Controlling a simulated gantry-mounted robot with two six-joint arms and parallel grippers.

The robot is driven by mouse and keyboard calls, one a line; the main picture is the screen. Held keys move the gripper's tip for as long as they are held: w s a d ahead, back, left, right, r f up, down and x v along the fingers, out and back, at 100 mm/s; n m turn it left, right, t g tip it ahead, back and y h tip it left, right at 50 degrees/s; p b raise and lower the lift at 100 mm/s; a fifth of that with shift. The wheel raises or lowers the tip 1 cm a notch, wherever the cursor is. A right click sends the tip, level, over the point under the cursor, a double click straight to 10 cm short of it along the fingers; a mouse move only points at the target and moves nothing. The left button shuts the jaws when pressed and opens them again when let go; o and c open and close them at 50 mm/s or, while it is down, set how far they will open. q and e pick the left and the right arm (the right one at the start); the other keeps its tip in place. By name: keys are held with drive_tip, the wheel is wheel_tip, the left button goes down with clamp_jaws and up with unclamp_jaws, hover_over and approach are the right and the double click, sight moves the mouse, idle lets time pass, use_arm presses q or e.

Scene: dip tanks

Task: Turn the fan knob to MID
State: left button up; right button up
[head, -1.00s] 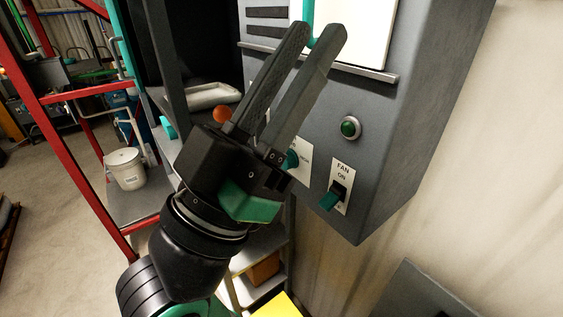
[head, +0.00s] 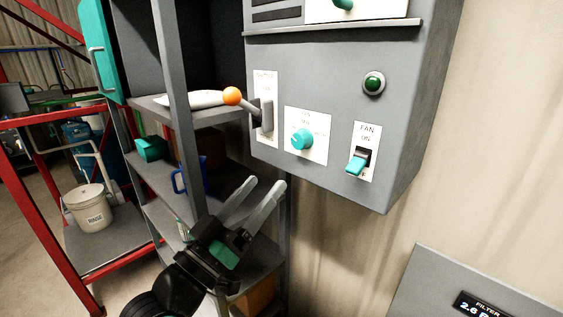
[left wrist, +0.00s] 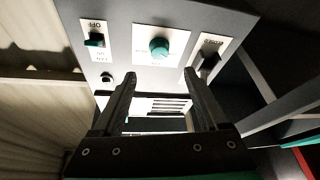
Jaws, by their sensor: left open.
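The fan knob (head: 302,139) is a round teal knob on a white label on the grey control box (head: 345,195). In the head view nothing covers it, but its label's print is too small to read and its setting is unclear. My left gripper (head: 265,184) is open and empty, below and left of the knob, with its fingers pointing up toward the box. In the left wrist view the knob (left wrist: 159,47) shows beyond the fingertips, between the two fingers of my gripper (left wrist: 160,74), apart from them. My right gripper is not in view.
Right of the knob is the teal FAN ON switch (head: 358,162), with a green button (head: 373,83) above. Left of it is a lever with an orange ball (head: 232,96). Grey shelves and a white bucket (head: 89,208) stand left. A filter display (head: 482,306) is at lower right.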

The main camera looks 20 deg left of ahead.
sight(297, 144)
use_arm(q)
drive_tip(key=p+x, duration=0.2)
drive_tip(key=x, duration=0.9)
drive_tip(key=shift+w+d+r, duration=0.15)
drive_tip(key=shift+c, duration=0.2)
clamp_jaws()
